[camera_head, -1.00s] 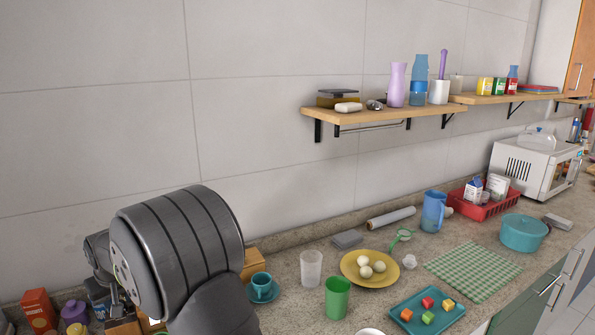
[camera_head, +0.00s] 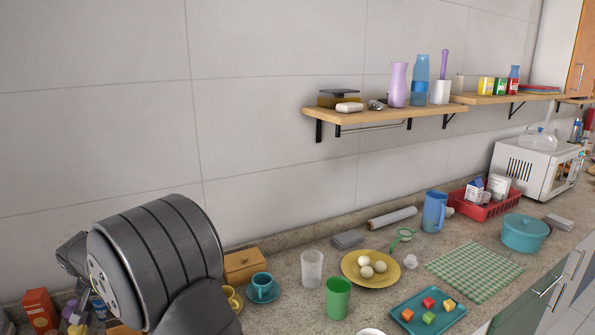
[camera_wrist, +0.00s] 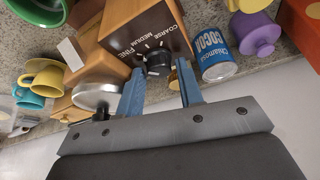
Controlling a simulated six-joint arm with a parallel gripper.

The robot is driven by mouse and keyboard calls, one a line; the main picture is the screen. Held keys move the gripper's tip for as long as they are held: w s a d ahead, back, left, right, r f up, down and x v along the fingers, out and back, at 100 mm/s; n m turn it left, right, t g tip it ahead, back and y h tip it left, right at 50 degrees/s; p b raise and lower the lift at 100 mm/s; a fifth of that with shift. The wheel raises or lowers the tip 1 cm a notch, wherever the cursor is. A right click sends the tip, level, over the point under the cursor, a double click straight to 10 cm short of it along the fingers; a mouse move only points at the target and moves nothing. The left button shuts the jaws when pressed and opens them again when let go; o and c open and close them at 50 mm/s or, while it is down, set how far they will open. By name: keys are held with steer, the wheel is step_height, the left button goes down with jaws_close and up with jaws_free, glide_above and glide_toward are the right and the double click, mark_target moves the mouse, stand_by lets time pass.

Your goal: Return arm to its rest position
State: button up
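My arm (camera_head: 160,260) fills the lower left of the head view, raised over the left end of the counter. My gripper (camera_wrist: 161,88) shows in the wrist view as two blue fingers standing apart. Nothing is seen held between them. Behind the fingers is a wooden grinder (camera_wrist: 128,22) with a dark knob and the words coarse, medium and fine. The knob appears between the fingertips in the picture; the exact distance cannot be told. In the head view the fingertips cannot be made out clearly.
A blue cocoa can (camera_wrist: 214,58), a purple lidded pot (camera_wrist: 258,34) and several cups are near the gripper in the wrist view. A wooden box (camera_head: 243,264) and a teal cup (camera_head: 262,283) stand right of my arm. A wall shelf (camera_head: 385,115) is farther right.

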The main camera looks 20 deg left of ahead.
steer(key=shift+m+t+h, duration=0.3)
steer(key=shift+m, duration=0.6)
